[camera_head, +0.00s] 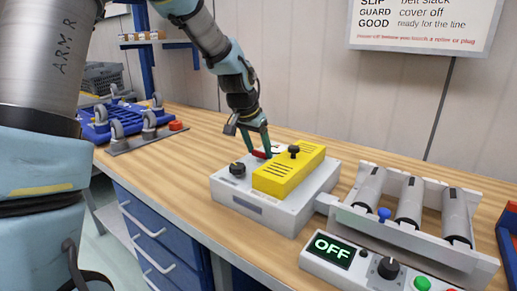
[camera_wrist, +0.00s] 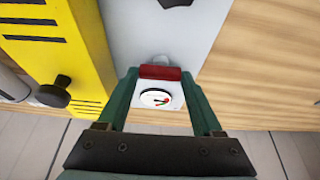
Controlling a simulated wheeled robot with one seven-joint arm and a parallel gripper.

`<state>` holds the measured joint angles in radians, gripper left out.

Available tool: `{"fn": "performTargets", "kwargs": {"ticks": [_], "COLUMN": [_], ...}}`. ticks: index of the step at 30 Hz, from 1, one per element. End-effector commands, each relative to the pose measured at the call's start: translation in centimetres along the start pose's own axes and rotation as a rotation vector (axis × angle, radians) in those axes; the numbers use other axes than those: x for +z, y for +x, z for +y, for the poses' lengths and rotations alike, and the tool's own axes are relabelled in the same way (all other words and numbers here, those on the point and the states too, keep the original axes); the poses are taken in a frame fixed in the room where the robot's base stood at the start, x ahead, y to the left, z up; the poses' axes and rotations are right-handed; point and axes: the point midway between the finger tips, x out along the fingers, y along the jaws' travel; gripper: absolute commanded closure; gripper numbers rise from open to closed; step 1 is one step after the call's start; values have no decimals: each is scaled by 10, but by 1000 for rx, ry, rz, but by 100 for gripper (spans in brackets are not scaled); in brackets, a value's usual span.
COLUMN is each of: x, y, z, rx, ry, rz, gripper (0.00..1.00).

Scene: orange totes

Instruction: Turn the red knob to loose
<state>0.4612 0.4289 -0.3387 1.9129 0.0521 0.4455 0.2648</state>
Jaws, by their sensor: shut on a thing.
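The red knob (camera_wrist: 160,72) shows as a red bar in the wrist view, between the two green fingers of my gripper (camera_wrist: 159,76). My gripper is shut on it, one finger at each end. Just in front of the knob, a small round white gauge (camera_wrist: 155,98) has red and green marks; its reading is too small to tell.
The yellow cover carries a black knob (camera_head: 294,150); another black knob (camera_head: 237,169) stands left of it. A roller conveyor (camera_head: 408,205) and a control box reading OFF (camera_head: 332,250) are at right. A blue wheeled dolly (camera_head: 98,131) lies at left. Bench between is clear.

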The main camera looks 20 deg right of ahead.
Motion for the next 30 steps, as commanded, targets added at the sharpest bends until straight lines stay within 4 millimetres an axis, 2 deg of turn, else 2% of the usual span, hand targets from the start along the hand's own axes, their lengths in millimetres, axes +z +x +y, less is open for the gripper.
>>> {"fn": "performTargets", "kwargs": {"ticks": [11, 30], "x": [0, -3], "y": [3, 2], "z": [4, 6], "rx": [-73, -302], "ry": [-167, -724], "rz": [3, 2], "gripper": [88, 88]}}
